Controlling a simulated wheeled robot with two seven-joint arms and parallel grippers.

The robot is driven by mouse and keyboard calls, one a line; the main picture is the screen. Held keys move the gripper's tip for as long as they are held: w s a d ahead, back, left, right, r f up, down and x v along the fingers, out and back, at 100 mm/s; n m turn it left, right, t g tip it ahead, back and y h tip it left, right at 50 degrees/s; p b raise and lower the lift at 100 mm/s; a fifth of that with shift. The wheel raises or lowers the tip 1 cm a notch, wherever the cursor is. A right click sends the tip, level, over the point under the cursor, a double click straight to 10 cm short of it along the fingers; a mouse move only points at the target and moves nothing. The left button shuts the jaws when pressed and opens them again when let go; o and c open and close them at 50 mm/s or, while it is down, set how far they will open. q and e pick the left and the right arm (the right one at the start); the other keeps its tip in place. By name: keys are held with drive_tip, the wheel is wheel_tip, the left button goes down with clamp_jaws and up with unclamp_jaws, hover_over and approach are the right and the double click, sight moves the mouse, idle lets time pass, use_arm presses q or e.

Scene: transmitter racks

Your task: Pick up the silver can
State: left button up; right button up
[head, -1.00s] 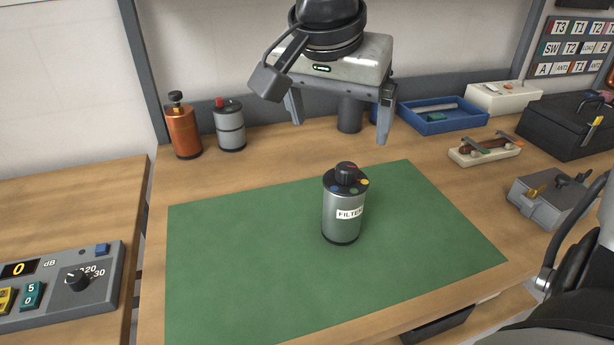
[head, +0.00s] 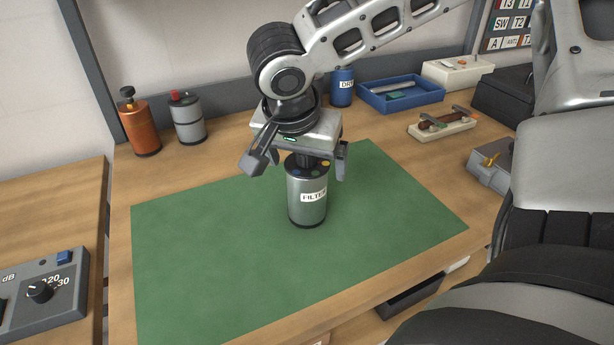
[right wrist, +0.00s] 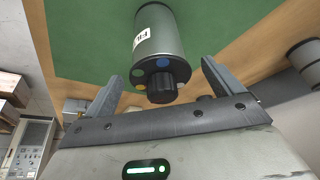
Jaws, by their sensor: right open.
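The silver can (head: 307,208), labelled FILTER, stands upright on the green mat (head: 220,270). It has a black knob and coloured dots on its top. My right gripper (head: 307,172) is open just above the can, its fingers pointing down near the can's top. The gripper hides part of the knob. In the right wrist view the can (right wrist: 158,35) shows between the two open fingers of the gripper (right wrist: 161,72), with its knob toward the palm. The fingers do not hold it. My left gripper is not in view.
An orange can (head: 140,125) and a grey can with a red knob (head: 187,120) stand at the back left. A blue tray (head: 400,102), a blue can (head: 342,90) and small devices line the back right. The mat around the silver can is clear.

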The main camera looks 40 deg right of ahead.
drive_tip(key=shift+x, duration=1.3)
drive_tip(key=c, duration=1.3)
drive_tip(key=shift+r, duration=0.1)
